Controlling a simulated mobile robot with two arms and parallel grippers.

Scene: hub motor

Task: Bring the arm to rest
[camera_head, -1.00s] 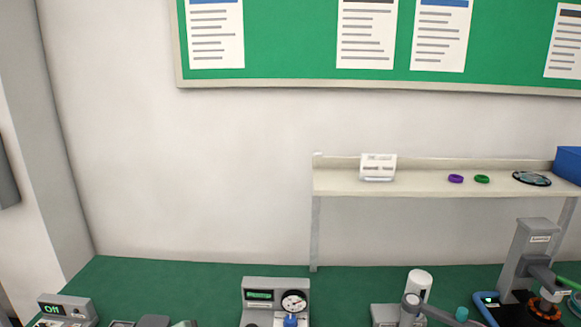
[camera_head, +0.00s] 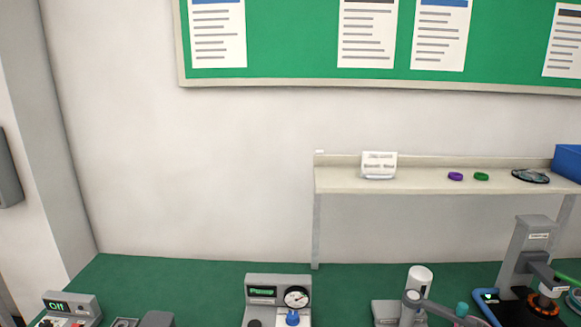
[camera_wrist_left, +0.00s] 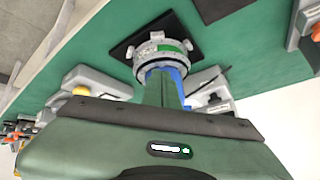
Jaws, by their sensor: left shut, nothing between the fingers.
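My left gripper (camera_wrist_left: 163,82) shows in the left wrist view, its green body filling the bottom and its narrow fingers together, with nothing held. Past the fingers is a round grey hub-like part (camera_wrist_left: 160,50) with a green label, on a black square plate. Blue pieces show beside the fingers; I cannot tell whether the fingers touch anything. Neither arm shows in the head view, and my right gripper is out of view.
In the head view, a grey box with a green "Off" display (camera_head: 70,308) and a gauge unit (camera_head: 278,298) stand along the green bench (camera_head: 200,280). A press-like stand (camera_head: 528,250) is at right. A shelf (camera_head: 420,185) holds small rings. The back left of the bench is clear.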

